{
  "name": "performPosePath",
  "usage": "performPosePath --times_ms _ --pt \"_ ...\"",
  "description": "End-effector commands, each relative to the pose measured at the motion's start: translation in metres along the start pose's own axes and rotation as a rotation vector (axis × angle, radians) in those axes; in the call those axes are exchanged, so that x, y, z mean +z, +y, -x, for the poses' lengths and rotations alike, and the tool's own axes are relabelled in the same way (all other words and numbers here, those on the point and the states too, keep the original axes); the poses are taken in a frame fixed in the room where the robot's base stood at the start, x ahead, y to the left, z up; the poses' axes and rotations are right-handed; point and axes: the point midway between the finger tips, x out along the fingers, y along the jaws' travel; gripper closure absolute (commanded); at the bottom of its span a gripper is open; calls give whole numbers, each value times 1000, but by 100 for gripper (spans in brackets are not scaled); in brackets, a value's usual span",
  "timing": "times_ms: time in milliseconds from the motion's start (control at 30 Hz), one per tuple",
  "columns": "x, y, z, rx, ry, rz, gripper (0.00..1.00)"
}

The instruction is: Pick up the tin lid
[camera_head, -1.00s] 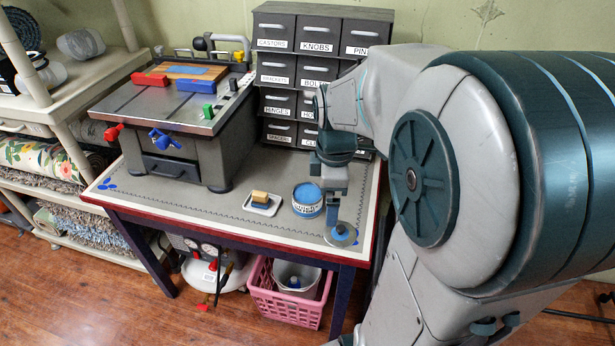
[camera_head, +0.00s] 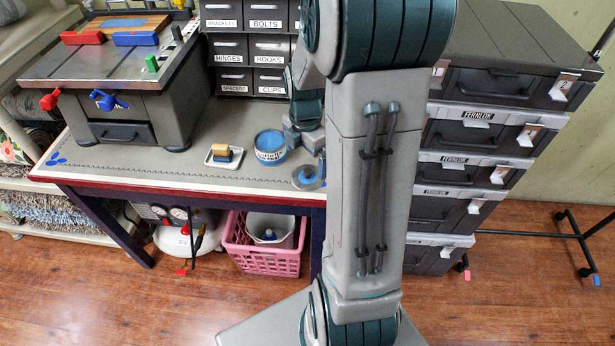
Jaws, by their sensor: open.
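A small round grey-blue piece, which looks like the tin lid (camera_head: 307,181), lies on the workbench near its front right corner. A raised part shows at its middle. A round blue tin (camera_head: 270,157) with a pale lettered band stands to its left and a little behind. My gripper (camera_head: 312,153) is open and points down, just behind and above the lid, right of the tin. My own arm hides part of the gripper and the bench right of it. I cannot tell whether the fingers touch the lid.
A grey machine (camera_head: 130,115) stands left, labelled drawers (camera_head: 231,50) behind. Stacked dark cases (camera_head: 470,135) stand right. A pink basket (camera_head: 270,262) sits under the bench.

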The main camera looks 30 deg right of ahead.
Motion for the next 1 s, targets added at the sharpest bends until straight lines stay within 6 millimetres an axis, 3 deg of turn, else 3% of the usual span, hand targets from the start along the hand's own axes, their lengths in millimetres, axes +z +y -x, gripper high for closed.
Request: performPosePath --times_ms 167,433,733,767,900,1000 --pt "0 -1 -13 -3 1 0 0" --pt "3 -3 -51 -2 1 -1 0" --pt "3 -2 -57 0 0 -1 0" --pt "3 -2 -57 1 0 -1 3" --pt "3 -2 -56 1 0 -1 42" --pt "3 -2 -56 1 0 -1 44"
